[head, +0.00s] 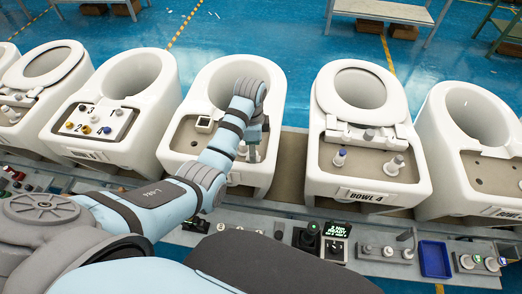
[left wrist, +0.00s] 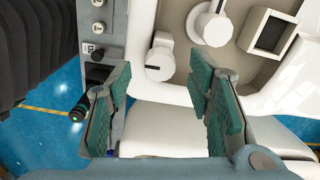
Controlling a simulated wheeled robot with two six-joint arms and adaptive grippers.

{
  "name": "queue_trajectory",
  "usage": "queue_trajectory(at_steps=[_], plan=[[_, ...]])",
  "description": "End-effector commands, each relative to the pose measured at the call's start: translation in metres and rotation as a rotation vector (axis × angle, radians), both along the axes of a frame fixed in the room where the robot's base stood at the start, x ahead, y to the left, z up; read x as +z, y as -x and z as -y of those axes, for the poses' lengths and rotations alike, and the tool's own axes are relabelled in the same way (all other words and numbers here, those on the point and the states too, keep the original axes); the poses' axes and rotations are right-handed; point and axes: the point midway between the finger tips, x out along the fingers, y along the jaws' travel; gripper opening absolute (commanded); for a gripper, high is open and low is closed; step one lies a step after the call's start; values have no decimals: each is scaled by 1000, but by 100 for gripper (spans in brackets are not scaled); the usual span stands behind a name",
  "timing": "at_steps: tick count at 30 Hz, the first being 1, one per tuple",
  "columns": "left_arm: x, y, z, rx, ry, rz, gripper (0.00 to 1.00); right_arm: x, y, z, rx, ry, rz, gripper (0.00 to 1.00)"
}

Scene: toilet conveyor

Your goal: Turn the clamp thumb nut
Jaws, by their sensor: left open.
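My left gripper (head: 250,152) reaches over the grey deck of the middle toilet bowl (head: 277,75) and is open. In the left wrist view its two green-padded fingers (left wrist: 160,95) stand wide apart with nothing between the pads. A white knob with a small tab (left wrist: 159,57) stands on the deck beyond the fingertips, apart from them. A second white round knob with a bar (left wrist: 210,27) stands to its right. I cannot tell which knob is the clamp thumb nut. In the head view the arm and hand partly hide the knobs. My right gripper is not in view.
A square socket (left wrist: 268,34) stands on the deck. The bowl 4 toilet (head: 365,130) is to the right, and a toilet with a numbered panel (head: 100,120) is to the left. A front rail carries black controls, a lit green display (head: 337,230) and a blue tray (head: 434,259).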

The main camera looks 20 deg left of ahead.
Motion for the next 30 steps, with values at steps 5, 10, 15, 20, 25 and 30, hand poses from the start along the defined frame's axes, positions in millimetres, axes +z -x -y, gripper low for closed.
queue_trajectory(at_steps=[5, 10, 15, 20, 25, 30], plan=[[-17, 2, -5, 11, 0, 0, 47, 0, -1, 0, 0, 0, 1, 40], [-20, 3, -6, 13, 0, 1, 47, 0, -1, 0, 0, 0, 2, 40], [-20, 3, -6, 13, 0, 1, 37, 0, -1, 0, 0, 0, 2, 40], [-20, 2, -5, 12, 0, 1, 12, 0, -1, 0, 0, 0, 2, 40], [-20, 3, -5, 13, 0, 0, 0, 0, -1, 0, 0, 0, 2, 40], [-20, 2, -5, 31, 0, 0, 0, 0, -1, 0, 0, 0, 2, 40]])
